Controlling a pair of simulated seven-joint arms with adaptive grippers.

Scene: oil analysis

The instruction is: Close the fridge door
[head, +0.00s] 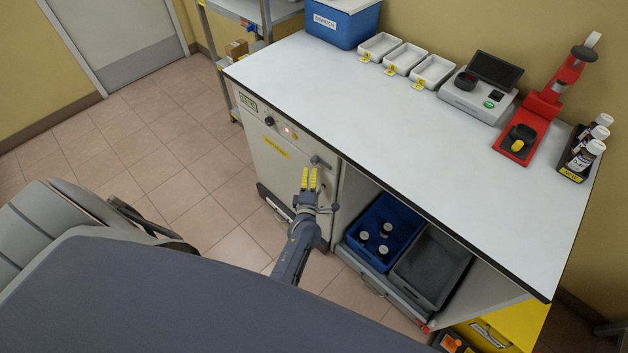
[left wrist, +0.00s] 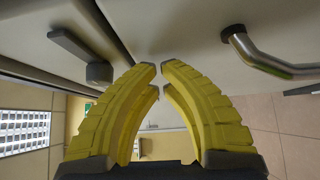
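The fridge (head: 285,175) is the pale cabinet under the left end of the bench, with a yellow label on its front. Its door looks flush or nearly so in the head view; a small gap cannot be ruled out. A dark handle (head: 321,163) sits near its upper right. My left gripper (head: 309,171) is just in front of the door's right side, fingertips pointing at the cabinet. In the left wrist view its yellow fingers (left wrist: 160,68) nearly meet at the tips, with nothing between them. Pale panels and a metal bar handle (left wrist: 262,60) show close beyond. My right gripper is out of view.
An open shelf right of the fridge holds a blue crate (head: 359,215) with several bottles and a grey crate (head: 400,270). The bench top (head: 390,130) carries trays, an instrument and a red press (head: 540,110). Tiled floor (head: 160,160) left of the fridge is clear.

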